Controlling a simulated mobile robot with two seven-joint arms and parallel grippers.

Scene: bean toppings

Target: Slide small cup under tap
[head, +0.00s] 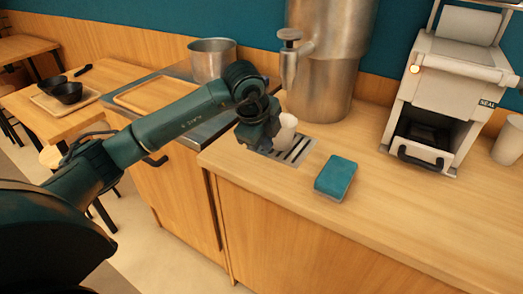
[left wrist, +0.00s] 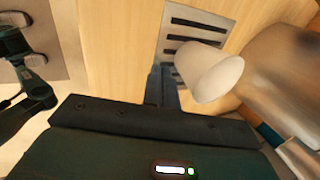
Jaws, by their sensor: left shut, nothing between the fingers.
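The small white cup (head: 287,129) stands at the slotted metal drip tray (head: 297,152), below the tap (head: 290,62) of the tall metal dispenser (head: 330,60). My left gripper (head: 264,142) is low beside the cup, on its left, and hides part of it. In the left wrist view the cup (left wrist: 211,74) overlaps the slots of the tray (left wrist: 208,20). The fingers of my left gripper (left wrist: 161,85) are together and empty, right beside the cup. I cannot tell whether they touch it. My right gripper is not in view.
A teal sponge (head: 335,177) lies on the wooden counter right of the tray. A white sealing machine (head: 447,90) and a paper cup (head: 509,140) stand farther right. A metal pot (head: 212,60) stands behind my left arm. The counter front right of the sponge is clear.

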